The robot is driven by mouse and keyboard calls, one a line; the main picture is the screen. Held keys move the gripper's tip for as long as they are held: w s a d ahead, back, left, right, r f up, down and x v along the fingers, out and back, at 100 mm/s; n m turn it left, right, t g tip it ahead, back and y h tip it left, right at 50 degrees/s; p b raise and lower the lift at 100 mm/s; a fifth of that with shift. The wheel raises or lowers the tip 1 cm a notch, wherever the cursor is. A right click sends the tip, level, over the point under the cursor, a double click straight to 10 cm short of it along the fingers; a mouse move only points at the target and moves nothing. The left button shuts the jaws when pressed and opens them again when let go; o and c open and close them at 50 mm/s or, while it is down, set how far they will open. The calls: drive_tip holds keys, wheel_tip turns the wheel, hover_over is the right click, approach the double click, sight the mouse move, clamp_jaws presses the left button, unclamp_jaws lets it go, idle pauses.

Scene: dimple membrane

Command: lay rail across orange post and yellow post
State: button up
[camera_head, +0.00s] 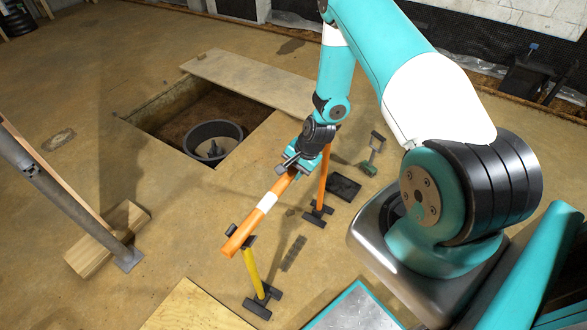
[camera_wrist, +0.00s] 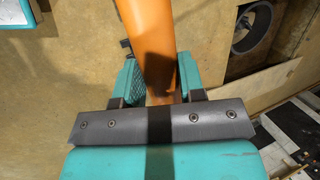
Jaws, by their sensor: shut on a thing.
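The rail (camera_head: 267,203), an orange bar with a white band, slants down-left from my gripper (camera_head: 291,168). My gripper is shut on the rail near its far end. In the wrist view the orange rail (camera_wrist: 147,40) runs up between the two teal fingers. The yellow post (camera_head: 251,266) stands upright on a dark base, and the rail's near end overlaps its dark top. The orange post (camera_head: 323,180) stands on a dark base just right of my gripper; its top is hidden by the arm. I cannot tell whether the rail touches either post.
A square pit with a round dark tub (camera_head: 213,142) lies behind the rail, with a board (camera_head: 245,82) along its far edge. A small green-handled tool (camera_head: 371,155) and a dark plate (camera_head: 343,186) lie right of the orange post. A wooden sheet (camera_head: 195,308) lies in front.

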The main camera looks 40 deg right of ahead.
drive_tip(key=shift+f, duration=0.15)
drive_tip(key=o, duration=1.2)
drive_tip(key=p+v, duration=0.1)
drive_tip(key=v, duration=1.6)
drive_tip(key=shift+s+d, duration=0.1)
drive_tip(key=shift+s, duration=0.05)
drive_tip(key=shift+r, duration=0.25)
